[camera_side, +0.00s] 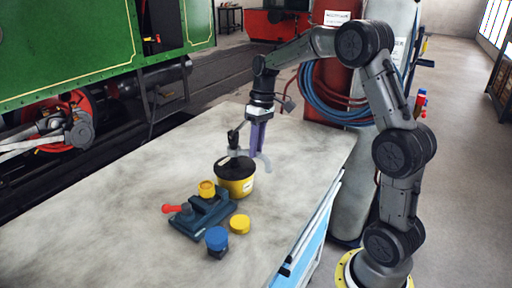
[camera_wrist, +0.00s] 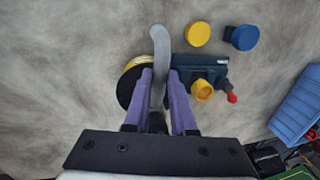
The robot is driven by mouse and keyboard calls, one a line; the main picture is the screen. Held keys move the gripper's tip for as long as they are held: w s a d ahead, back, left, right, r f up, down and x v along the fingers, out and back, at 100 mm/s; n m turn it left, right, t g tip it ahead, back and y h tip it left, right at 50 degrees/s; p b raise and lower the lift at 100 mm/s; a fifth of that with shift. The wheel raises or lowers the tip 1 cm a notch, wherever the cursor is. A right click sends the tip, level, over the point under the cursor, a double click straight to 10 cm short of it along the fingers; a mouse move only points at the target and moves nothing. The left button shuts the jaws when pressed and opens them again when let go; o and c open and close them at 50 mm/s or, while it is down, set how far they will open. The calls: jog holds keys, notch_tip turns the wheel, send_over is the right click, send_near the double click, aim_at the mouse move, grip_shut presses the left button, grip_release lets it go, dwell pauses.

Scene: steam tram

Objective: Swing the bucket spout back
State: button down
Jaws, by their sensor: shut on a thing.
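A yellow bucket (camera_side: 236,188) with a black top stands on the pale worktop. In the wrist view the bucket (camera_wrist: 126,92) is partly hidden behind a finger. Its grey curved spout (camera_side: 265,163) reaches out to the right over the rim and bends down. The spout (camera_wrist: 159,44) also runs up between my fingers in the wrist view. My gripper (camera_side: 256,148), with purple fingers, is above the bucket's right side and shut on the spout. In the wrist view my gripper (camera_wrist: 160,76) has one finger on each side of it. The exact contact is partly hidden.
A blue-grey fixture (camera_side: 205,215) with a red-knobbed lever (camera_side: 172,208) and a yellow cap (camera_side: 207,188) sits in front of the bucket. A yellow piece (camera_side: 240,224) and a blue piece (camera_side: 217,238) stand beside it. The worktop's left and back (camera_side: 100,210) are clear.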

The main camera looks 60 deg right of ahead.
jog(key=shift+d+r, duration=0.1)
jog(key=c, duration=0.7)
grip_release()
jog(key=shift+c, duration=0.2)
notch_tip(320, 180, up, 13)
jog(key=d, duration=0.2)
jog(key=shift+d+r, duration=0.2)
jog(key=shift+d, duration=0.1)
jog(key=shift+s, duration=0.1)
